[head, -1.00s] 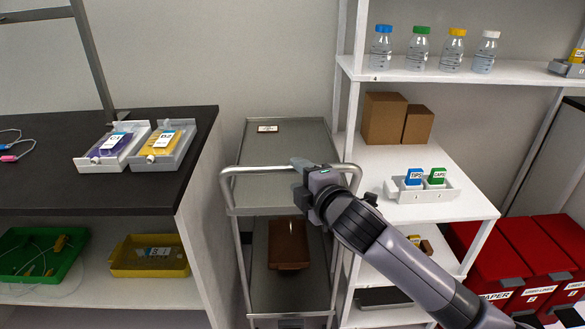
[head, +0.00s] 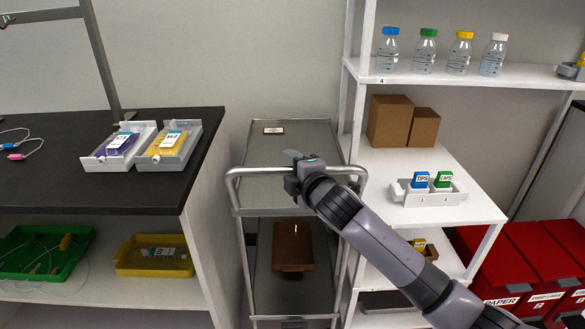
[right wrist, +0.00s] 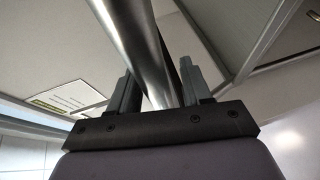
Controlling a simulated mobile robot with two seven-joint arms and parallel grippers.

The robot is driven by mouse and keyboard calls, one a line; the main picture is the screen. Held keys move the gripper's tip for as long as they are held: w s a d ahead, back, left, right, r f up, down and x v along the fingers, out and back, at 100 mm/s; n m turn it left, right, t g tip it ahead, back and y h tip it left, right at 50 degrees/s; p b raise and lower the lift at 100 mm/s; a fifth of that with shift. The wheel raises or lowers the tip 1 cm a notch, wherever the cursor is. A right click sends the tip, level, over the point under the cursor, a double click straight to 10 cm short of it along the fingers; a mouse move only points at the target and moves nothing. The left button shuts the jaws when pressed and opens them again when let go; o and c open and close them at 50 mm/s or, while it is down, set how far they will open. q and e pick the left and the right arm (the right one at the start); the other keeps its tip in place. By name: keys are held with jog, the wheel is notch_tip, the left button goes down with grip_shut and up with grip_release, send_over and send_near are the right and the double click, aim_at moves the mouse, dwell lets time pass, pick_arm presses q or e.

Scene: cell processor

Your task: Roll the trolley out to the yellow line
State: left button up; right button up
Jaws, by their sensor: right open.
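The grey metal trolley (head: 290,135) stands between the dark-topped bench and the white shelf unit. It has two shelves and a tubular push handle (head: 255,171) across its near side. A brown box (head: 293,247) sits on its lower shelf. My left gripper is not in view. No yellow line shows in these frames.
The dark bench (head: 90,195) with two trays of bags closes in the trolley's left side. The white shelf unit (head: 440,210) with bottles, cartons and a label rack stands close on its right. Red bins (head: 520,265) are at the far right.

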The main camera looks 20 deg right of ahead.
grip_shut()
dwell(1.3)
